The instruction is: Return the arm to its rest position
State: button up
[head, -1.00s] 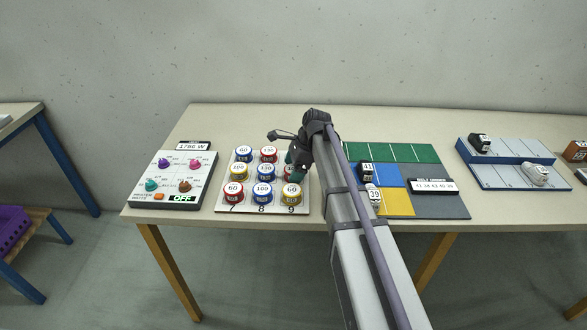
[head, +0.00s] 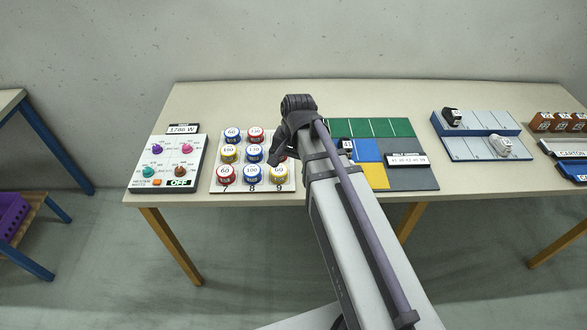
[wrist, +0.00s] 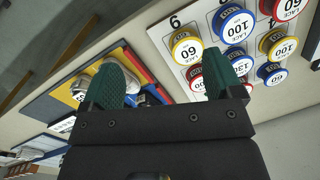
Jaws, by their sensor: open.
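My arm (head: 330,200) reaches over the table from the lower right, with its dark wrist joint (head: 297,105) at the top, above the gap between the spool board and the colored mat. My gripper (wrist: 165,78) shows in the wrist view with its two green fingers wide apart and nothing held between them. In the head view it is mostly hidden by the arm; a dark part of it shows beside the spool board (head: 216,186). Numbered lace spools (head: 252,174) stand on that board, and the right ones are partly covered.
A control panel (head: 165,165) with knobs and an OFF display is at the left. A mat with green, blue, yellow and grey areas (head: 410,178) lies right of the arm, with shoes on it. A blue-edged rack (head: 465,135) holds shoes. Brown boxes (head: 560,122) stand far right.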

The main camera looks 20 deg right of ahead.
jog(key=s+a+n+h, duration=0.1)
jog(key=s+n, duration=0.6)
jog(key=s, duration=0.1)
jog(key=shift+s+h, duration=0.2)
jog(key=shift+h, duration=0.1)
